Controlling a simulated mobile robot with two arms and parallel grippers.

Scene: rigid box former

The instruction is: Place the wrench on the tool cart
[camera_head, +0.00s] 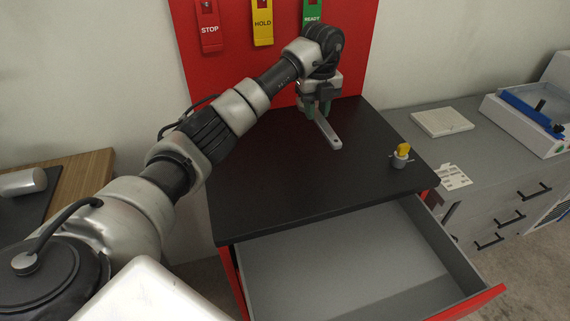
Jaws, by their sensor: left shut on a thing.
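The wrench (327,134) is a light grey bar with a hole near its front end. It is over the black top of the tool cart (290,180), towards the back. My left gripper (317,110) points down and is shut on the wrench's rear part, which the fingers partly hide. I cannot tell whether the wrench touches the cart top or hangs just above it. The cart is red, with an open, empty-looking grey drawer (340,265) at its front. My right gripper is not in view.
A small grey item with a yellow top (402,155) stands at the cart's right side. Red, yellow and green tags marked STOP, HOLD (262,22) and READY hang on the red back panel. A grey counter (480,140) lies to the right. The cart top's front and left are clear.

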